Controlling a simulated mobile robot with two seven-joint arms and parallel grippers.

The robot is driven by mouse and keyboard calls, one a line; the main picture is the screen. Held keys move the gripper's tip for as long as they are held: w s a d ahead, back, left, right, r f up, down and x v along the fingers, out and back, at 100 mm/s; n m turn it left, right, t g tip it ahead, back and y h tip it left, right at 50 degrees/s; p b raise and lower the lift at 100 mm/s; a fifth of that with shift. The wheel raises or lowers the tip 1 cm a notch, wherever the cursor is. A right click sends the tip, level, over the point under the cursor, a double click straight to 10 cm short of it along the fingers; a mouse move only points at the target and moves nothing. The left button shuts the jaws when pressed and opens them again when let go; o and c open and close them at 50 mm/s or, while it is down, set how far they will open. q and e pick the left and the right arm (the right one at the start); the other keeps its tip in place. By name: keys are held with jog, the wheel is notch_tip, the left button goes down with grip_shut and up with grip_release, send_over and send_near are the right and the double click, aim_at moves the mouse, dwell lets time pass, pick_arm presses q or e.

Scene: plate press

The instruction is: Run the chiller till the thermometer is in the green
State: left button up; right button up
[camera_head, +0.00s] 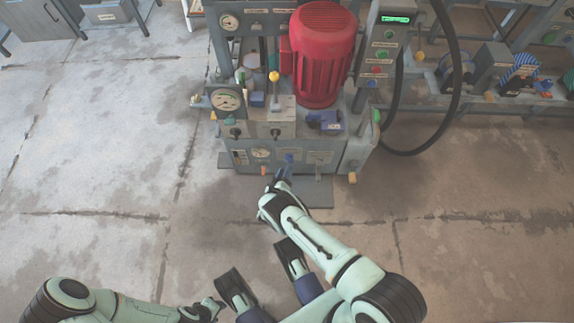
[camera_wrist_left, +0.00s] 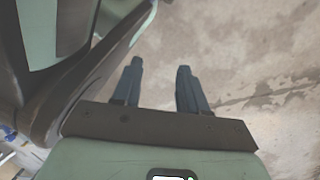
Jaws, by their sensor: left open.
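A grey machine (camera_head: 358,150) with a red motor stands ahead in the head view. I cannot tell which dial is the thermometer; the needles are too small to read. In the left wrist view my left gripper (camera_wrist_left: 160,80) is open and empty above the floor.
Another gauge (camera_head: 229,22) is at the machine's upper left. A control box (camera_head: 384,45) with a green display and buttons stands right of the red motor (camera_head: 322,50). A black hose (camera_head: 452,100) loops at the right. A bench (camera_head: 540,105) holds other equipment. The floor at the left is clear.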

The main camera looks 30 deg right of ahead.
pick_arm(q)
jog(key=w+r+t+p, duration=0.2)
jog(key=w+r, duration=0.1)
jog(key=w, duration=0.2)
jog(key=shift+d+r, duration=0.35)
pick_arm(e)
jog(key=v, duration=0.9)
